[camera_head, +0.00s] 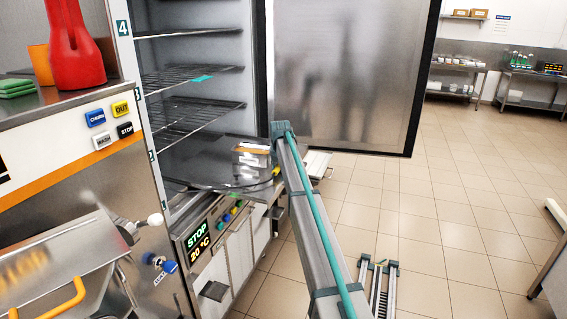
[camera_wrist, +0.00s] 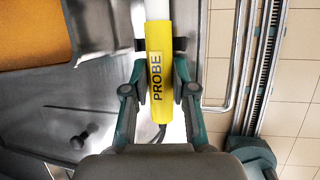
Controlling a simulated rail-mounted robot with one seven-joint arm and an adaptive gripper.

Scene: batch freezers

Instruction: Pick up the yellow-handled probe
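The yellow-handled probe (camera_wrist: 158,75) shows in the wrist view, its handle lettered PROBE, with a white shaft beyond it and a dark cable at the near end. My gripper (camera_wrist: 160,45) has its fingers drawn inward, one dark pad against each side of the handle, so it appears shut on it. In the head view a small yellow piece (camera_head: 276,170), probably the handle, shows beside my arm at the edge of the round dark tray (camera_head: 205,172). My arm hides the gripper there.
A small box (camera_head: 252,158) stands on the tray, near the probe. The open steel door (camera_head: 340,75) stands behind my arm. Wire shelves (camera_head: 190,78) fill the cabinet. A machine with a red funnel (camera_head: 75,50) is at left. Tiled floor (camera_head: 450,200) is clear at right.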

